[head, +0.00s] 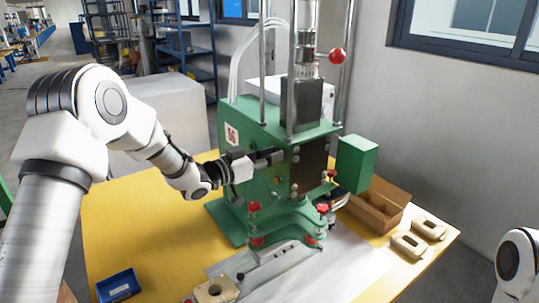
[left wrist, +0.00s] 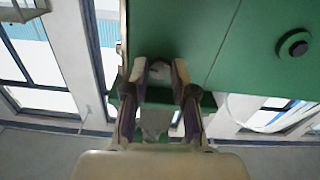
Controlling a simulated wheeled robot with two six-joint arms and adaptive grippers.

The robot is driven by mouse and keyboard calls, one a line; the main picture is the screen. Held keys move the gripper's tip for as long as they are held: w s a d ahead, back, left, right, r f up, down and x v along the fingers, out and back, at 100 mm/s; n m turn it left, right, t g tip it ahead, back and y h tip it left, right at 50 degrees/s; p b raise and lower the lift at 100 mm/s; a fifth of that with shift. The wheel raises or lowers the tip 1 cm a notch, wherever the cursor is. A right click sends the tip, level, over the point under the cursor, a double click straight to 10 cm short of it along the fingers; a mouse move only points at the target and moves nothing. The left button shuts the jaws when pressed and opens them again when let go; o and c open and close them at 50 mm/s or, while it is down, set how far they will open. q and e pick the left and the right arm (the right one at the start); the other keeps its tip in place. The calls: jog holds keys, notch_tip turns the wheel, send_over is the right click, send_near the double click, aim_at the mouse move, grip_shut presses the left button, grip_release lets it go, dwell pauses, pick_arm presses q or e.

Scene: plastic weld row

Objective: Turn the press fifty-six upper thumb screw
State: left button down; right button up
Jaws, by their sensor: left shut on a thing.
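The green press (head: 262,118) with the red number 56 on a white plate stands on the yellow table. My left gripper (head: 277,157) reaches in from the left and meets the press body at its upper front. In the left wrist view its two fingers (left wrist: 160,78) are close together against the green housing (left wrist: 185,30), shut on a small greyish part between the tips, which I take to be the upper thumb screw (left wrist: 160,70). The fingers hide most of it. My right gripper is out of view; only part of my right arm shows at the lower right.
Red knobs (head: 254,207) sit on the press's lower part, and a red ball (head: 337,55) is above. A brown box (head: 378,204) and beige parts (head: 408,243) lie to the right. A blue bin (head: 118,286) is at the front left.

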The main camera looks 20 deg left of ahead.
pick_arm(q)
jog(key=shift+w+r, duration=0.1)
jog(key=shift+r, duration=0.15)
jog(key=c, duration=0.9)
grip_release()
jog(key=shift+c, duration=0.2)
jog(key=shift+d+f, duration=0.1)
jog(key=shift+f, duration=0.1)
jog(key=v, duration=1.2)
jog(key=shift+w, duration=0.15)
jog(key=shift+f, duration=0.1)
